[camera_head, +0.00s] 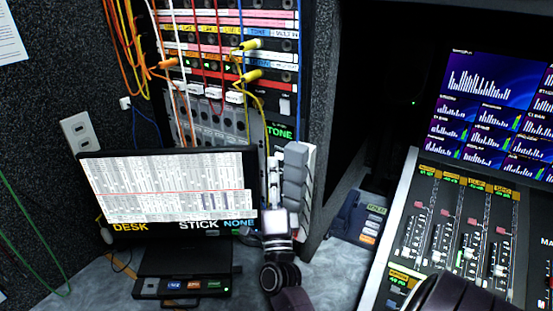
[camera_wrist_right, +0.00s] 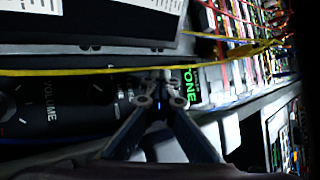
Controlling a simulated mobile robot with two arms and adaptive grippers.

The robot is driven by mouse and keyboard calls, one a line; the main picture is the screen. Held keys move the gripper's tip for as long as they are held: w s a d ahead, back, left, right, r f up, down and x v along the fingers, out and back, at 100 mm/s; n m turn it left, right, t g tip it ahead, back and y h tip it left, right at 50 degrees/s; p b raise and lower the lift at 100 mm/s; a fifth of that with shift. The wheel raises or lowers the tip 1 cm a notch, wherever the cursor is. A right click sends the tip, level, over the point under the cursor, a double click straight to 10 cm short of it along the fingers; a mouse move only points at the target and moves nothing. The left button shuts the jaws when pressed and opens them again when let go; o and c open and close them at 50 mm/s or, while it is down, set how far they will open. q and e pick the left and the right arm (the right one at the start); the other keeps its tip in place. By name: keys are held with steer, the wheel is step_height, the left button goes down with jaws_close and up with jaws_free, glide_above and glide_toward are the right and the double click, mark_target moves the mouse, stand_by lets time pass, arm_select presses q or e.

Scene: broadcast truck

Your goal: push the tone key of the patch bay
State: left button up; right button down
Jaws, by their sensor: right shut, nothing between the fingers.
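The patch bay (camera_head: 225,122) stands upright behind the desk. Its green TONE label (camera_head: 279,133) is at the lower right, and it also shows in the right wrist view (camera_wrist_right: 191,86). My right gripper (camera_head: 274,205) is in front of the lower right part of the bay, below that label. In the right wrist view its two fingers (camera_wrist_right: 163,100) are shut and empty, with the tips close beside the label. The tone key itself cannot be made out clearly; the fingers cover the area beside the label. Contact cannot be told. My left gripper is not in view.
Pale grey blocks (camera_head: 295,172) stand just right of my right gripper. A monitor (camera_head: 170,190) is at its left. Yellow, red and white cables hang over the bay; a yellow cable (camera_wrist_right: 70,71) crosses near the fingers. A fader console (camera_head: 455,225) is at the right.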

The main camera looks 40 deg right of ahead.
steer(key=shift+d+r, duration=0.15)
steer(key=shift+d, duration=0.05)
steer(key=shift+s+a, duration=0.1)
steer(key=shift+a, duration=0.05)
stand_by(0.4)
steer(key=shift+a, duration=0.1)
steer(key=a, duration=0.2)
steer(key=s+a, duration=0.1)
steer(key=a, duration=0.2)
steer(key=shift+s+a+f+p, duration=0.25)
steer(key=shift+s+a+p, duration=0.05)
steer(key=shift+s+a, duration=0.05)
steer(key=shift+f, duration=0.1)
stand_by(0.4)
steer(key=shift+a, duration=0.1)
